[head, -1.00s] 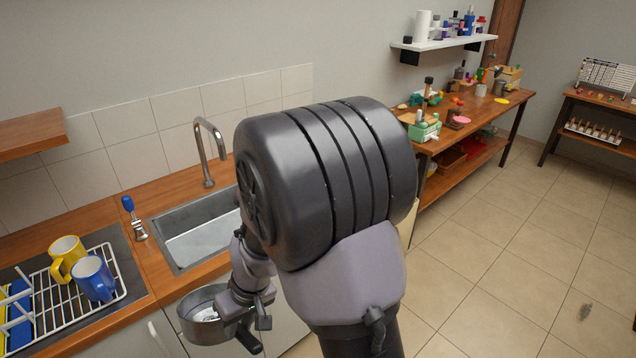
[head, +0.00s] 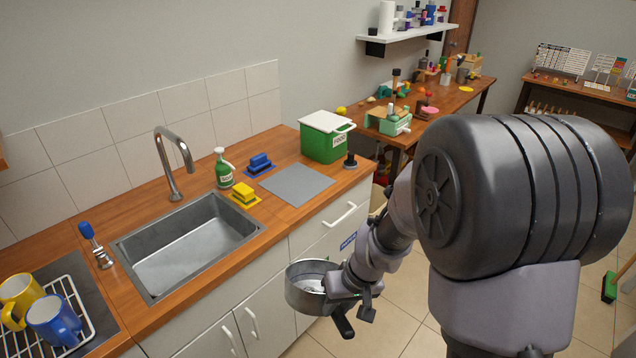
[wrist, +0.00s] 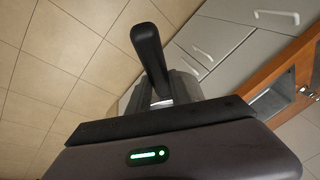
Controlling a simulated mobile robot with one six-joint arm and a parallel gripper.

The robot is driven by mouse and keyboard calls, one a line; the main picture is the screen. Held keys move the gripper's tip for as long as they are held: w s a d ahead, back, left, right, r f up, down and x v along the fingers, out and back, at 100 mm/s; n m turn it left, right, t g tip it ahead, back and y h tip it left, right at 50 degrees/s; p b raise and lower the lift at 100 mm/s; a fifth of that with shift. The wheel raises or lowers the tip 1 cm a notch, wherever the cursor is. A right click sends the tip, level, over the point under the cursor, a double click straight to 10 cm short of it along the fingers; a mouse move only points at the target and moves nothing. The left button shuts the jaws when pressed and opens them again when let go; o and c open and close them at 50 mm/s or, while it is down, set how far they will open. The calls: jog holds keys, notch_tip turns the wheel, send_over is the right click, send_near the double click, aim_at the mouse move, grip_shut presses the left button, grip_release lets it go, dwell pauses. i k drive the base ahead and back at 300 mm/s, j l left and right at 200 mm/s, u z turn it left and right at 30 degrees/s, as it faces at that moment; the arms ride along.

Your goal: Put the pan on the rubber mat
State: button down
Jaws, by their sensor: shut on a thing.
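The pan (head: 306,291) is a round grey metal pan with a black handle, held in front of the cabinet doors, below the counter top. My gripper (head: 340,290) is shut on the pan near its handle. The black handle also shows in the wrist view (wrist: 147,48), sticking out past my gripper; the exact grip point is partly hidden. A flat grey square mat (head: 297,184), which looks like the rubber mat, lies bare on the wooden counter, above and behind the pan.
On the counter around the mat are a green box with white lid (head: 324,138), a dark round stamp-like item (head: 350,161), blue (head: 260,163) and yellow sponges (head: 244,193), and a green bottle (head: 223,169). The sink (head: 186,245) is to the left, with mugs on a rack (head: 88,330) beyond.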

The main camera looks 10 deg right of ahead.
aim_at(309, 189)
jog(key=i+j+z, duration=0.15)
jog(key=i+z, duration=0.15)
jog(key=i, duration=0.15)
jog(key=i+j+z, duration=0.3)
jog(key=i+j, duration=0.55)
jog(key=j, duration=0.25)
